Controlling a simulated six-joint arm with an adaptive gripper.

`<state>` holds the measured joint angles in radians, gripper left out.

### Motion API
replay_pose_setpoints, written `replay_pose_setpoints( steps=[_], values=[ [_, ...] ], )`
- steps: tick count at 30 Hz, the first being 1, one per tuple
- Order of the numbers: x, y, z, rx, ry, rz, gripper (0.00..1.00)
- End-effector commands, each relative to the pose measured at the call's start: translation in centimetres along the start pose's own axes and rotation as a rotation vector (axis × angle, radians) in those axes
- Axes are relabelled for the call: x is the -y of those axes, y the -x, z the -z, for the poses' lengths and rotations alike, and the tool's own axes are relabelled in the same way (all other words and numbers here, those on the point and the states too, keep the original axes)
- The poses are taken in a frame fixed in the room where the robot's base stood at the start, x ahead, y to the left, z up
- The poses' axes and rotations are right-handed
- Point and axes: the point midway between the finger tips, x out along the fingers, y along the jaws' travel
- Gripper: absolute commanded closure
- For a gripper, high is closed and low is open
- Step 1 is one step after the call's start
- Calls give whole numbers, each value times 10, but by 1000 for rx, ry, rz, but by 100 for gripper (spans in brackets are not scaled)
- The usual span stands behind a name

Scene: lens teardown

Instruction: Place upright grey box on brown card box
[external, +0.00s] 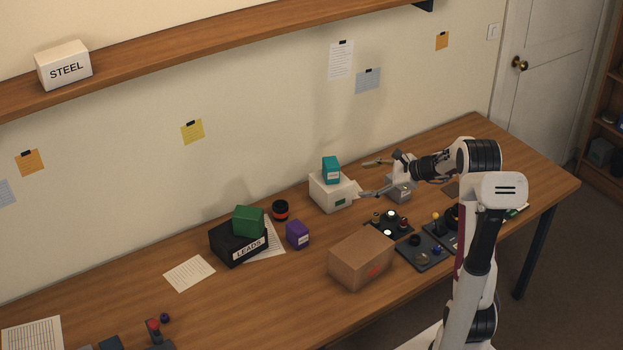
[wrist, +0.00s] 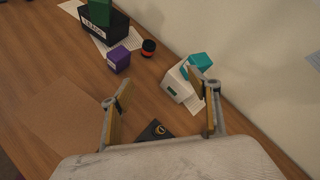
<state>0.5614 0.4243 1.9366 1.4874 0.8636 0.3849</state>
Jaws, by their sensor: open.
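The grey box (external: 398,190) with a white label stands on the table toward the back right, just below and behind my gripper's fingers. I cannot make it out in the wrist view. The brown card box (external: 361,258) sits nearer the front, left of my arm; its plain top shows at the left of the wrist view (wrist: 58,120). My gripper (external: 365,179) points left above the table with its fingers spread wide. Nothing is between the fingers in the wrist view (wrist: 160,83).
A white box (external: 326,195) with a teal box (external: 331,170) on top stands left of my fingertips. A purple box (external: 297,234) and a black LEADS box (external: 238,246) bearing a green box (external: 248,220) are farther left. Dark trays (external: 421,253) of small parts lie right of the card box.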

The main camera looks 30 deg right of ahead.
Motion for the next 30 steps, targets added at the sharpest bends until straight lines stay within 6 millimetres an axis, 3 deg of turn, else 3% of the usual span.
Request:
replay_pose_setpoints(
  steps=[12, 21, 25, 30],
  values=[
    [66, -11, 124, 3, -414, 229, 39],
    [93, -6, 218, 8, -676, 394, 39],
    [98, -2, 242, 10, -739, 438, 39],
    [100, -1, 253, 12, -768, 458, 39]
  ],
)
